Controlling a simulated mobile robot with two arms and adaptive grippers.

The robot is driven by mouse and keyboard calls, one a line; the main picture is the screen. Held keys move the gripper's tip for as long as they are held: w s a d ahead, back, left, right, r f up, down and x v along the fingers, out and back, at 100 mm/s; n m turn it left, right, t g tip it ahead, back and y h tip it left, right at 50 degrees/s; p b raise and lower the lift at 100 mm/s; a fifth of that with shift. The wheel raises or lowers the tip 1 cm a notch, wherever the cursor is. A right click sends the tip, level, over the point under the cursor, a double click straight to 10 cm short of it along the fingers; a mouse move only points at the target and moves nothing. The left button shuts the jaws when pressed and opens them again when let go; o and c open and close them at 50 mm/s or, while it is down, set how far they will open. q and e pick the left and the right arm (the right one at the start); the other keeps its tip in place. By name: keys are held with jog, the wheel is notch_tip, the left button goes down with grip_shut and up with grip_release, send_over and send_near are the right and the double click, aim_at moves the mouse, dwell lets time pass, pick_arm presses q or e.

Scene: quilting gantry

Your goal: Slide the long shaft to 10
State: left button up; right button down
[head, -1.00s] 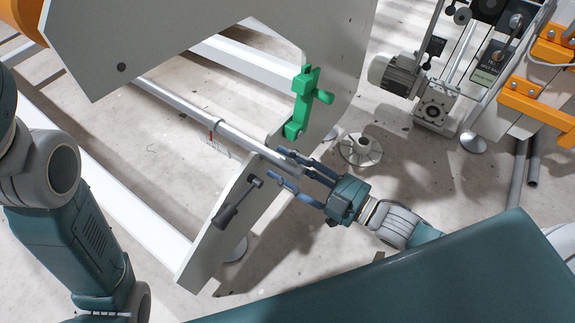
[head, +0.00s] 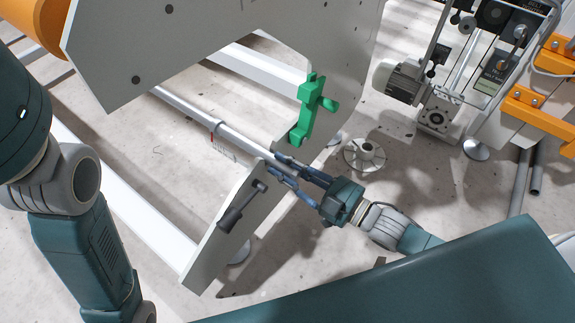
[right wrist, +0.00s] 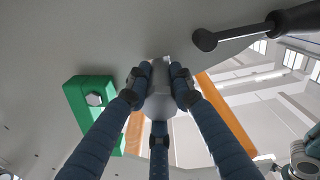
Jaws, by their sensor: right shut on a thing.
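The long shaft (head: 238,142) is a pale grey rod. It runs from the upper left down to the slanted grey end plate in the head view. A small white scale with a red mark (head: 222,149) sits beside it; its numbers are too small to read. My right gripper (head: 281,165) is shut on the shaft's near end, next to the end plate. In the right wrist view its blue fingers close around the shaft's round grey end (right wrist: 160,102). My left arm stands at the left of the head view; its gripper is out of frame.
A green bracket (head: 307,108) is on the big grey side plate just above my right gripper. A dark-handled lever (head: 238,208) is on the end plate (head: 210,262). A round foot (head: 364,156), a motor (head: 402,82) and orange brackets (head: 537,107) stand to the right.

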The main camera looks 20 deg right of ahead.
jog(key=shift+r, duration=0.1)
jog(key=c, duration=1.5)
grip_release()
jog(key=shift+s, duration=0.1)
jog(key=shift+s+d, duration=0.15)
jog(key=shift+s, duration=0.05)
jog(key=v, duration=1.1)
jog(key=shift+s+d, duration=0.1)
jog(key=shift+d, duration=0.05)
